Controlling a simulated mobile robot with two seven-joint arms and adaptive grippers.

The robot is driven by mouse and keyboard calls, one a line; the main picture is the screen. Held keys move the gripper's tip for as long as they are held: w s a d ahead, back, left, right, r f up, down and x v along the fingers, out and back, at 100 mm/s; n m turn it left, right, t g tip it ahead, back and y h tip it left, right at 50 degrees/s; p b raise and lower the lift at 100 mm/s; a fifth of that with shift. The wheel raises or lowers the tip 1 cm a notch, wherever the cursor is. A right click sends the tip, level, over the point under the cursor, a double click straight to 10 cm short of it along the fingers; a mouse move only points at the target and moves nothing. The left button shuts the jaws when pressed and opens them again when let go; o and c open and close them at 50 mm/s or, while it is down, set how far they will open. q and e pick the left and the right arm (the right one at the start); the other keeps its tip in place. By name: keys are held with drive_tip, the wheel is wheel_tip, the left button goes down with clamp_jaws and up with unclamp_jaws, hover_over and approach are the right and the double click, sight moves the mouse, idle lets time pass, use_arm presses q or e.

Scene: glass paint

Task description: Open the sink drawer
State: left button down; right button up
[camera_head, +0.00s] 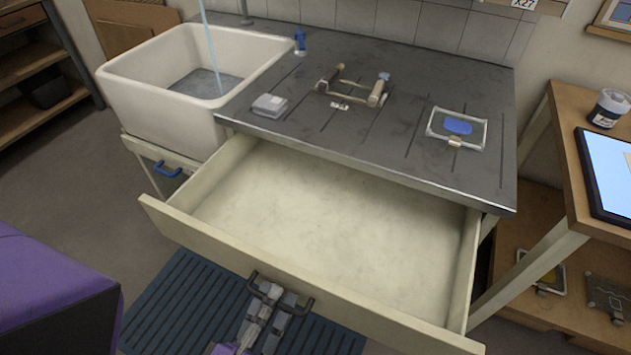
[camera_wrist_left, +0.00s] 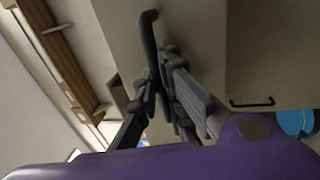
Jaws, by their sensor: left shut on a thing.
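The sink drawer (camera_head: 290,215) stands pulled well out from under the dark worktop, and its pale inside is empty. Its dark bar handle (camera_head: 300,305) is on the front panel. My left gripper (camera_head: 275,291) is at this handle and shut on it. In the left wrist view my left gripper (camera_wrist_left: 165,85) closes around the dark handle (camera_wrist_left: 149,38), with the drawer's pale front behind. My right gripper is in neither view.
A white sink (camera_head: 150,95) with running water stands at the left. The worktop (camera_head: 330,60) holds several small items. A blue slatted mat (camera_head: 180,300) lies on the floor below the drawer. A wooden table (camera_head: 560,130) stands close at the right.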

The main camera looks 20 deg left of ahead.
use_arm(q)
drive_tip(key=shift+s, duration=0.5)
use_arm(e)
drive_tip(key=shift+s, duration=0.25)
use_arm(q)
drive_tip(key=c, duration=2.1)
unclamp_jaws()
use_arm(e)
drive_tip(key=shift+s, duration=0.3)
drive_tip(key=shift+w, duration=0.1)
use_arm(q)
drive_tip(key=s, duration=0.4)
drive_tip(key=s+f, duration=0.1)
drive_tip(key=s, duration=0.3)
drive_tip(key=s+f, duration=0.1)
drive_tip(key=s, duration=0.2)
drive_tip(key=shift+s+a+f, duration=0.1)
drive_tip(key=shift+s+a, duration=0.15)
drive_tip(key=shift+s, duration=0.15)
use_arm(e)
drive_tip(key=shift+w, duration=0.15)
